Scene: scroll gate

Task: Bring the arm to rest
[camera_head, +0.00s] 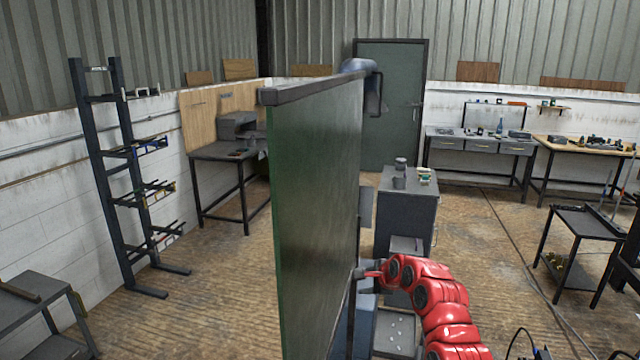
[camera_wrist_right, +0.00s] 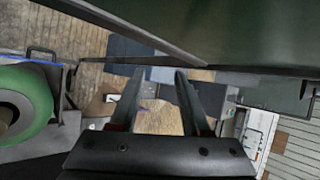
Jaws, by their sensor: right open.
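My red right arm comes in from the bottom right in the head view, and its gripper (camera_head: 366,275) is close beside the right face of a tall green panel (camera_head: 315,210). The panel stands upright with a dark top rail. In the wrist view the two fingers of my right gripper (camera_wrist_right: 157,80) are apart with nothing held between them. The panel's dark edge (camera_wrist_right: 240,68) crosses just beyond the fingertips; I cannot tell whether they touch it. My left arm and gripper do not show.
A grey cabinet (camera_head: 408,215) with small items on top stands behind the gripper. A green-rimmed wheel (camera_wrist_right: 22,105) is at the left in the wrist view. A dark rack (camera_head: 110,180) stands at the left. A low cart (camera_head: 580,222) is at the right. Open floor lies between.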

